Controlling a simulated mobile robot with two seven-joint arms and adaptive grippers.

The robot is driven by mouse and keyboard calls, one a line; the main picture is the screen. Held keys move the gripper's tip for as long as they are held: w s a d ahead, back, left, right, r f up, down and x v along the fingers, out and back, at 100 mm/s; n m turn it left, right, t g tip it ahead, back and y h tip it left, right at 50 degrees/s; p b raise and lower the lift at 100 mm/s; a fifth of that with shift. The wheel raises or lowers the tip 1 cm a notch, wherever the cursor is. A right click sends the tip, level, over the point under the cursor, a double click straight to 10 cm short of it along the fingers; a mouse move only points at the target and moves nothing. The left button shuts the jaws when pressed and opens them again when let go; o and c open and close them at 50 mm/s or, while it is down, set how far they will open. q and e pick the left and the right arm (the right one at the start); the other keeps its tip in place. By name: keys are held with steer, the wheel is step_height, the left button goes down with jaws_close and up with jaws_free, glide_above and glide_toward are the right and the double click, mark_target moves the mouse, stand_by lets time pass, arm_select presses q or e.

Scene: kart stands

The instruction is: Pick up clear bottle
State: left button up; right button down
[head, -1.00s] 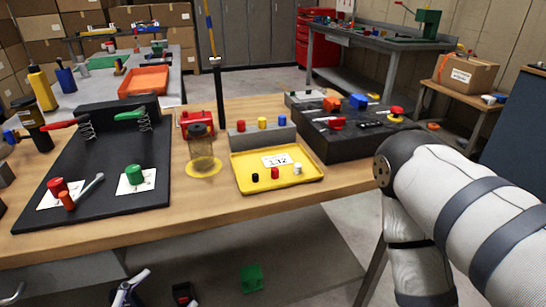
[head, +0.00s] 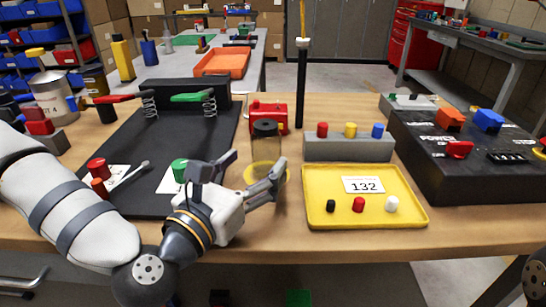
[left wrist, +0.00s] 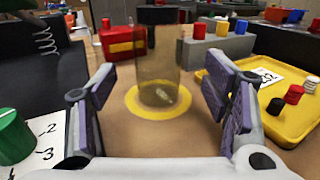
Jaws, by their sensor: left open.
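The clear bottle (head: 266,152), brownish and see-through with a dark cap, stands upright on a yellow round marker (head: 284,175) on the wooden table. My left gripper (head: 256,170) is open and empty. Its fingers point at the bottle from the near left, with a gap on each side in the wrist view. In the head view the fingers partly cover the marker and the bottle's foot. My right gripper is not in view.
A red box (head: 269,112) stands close behind the bottle. A grey block with coloured knobs (head: 349,148) and a yellow tray (head: 367,217) lie to its right. A black board (head: 150,135) with levers and knobs lies left. A black control box (head: 450,147) stands far right.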

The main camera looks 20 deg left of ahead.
mark_target(259, 154)
arm_select(q)
steer(key=w, duration=0.3)
steer(key=w+r, duration=0.1)
steer(key=w, duration=0.1)
steer(key=shift+w+d, duration=0.25)
steer(key=shift+d, duration=0.15)
steer(key=shift+f, duration=0.1)
steer(key=c, duration=1.3)
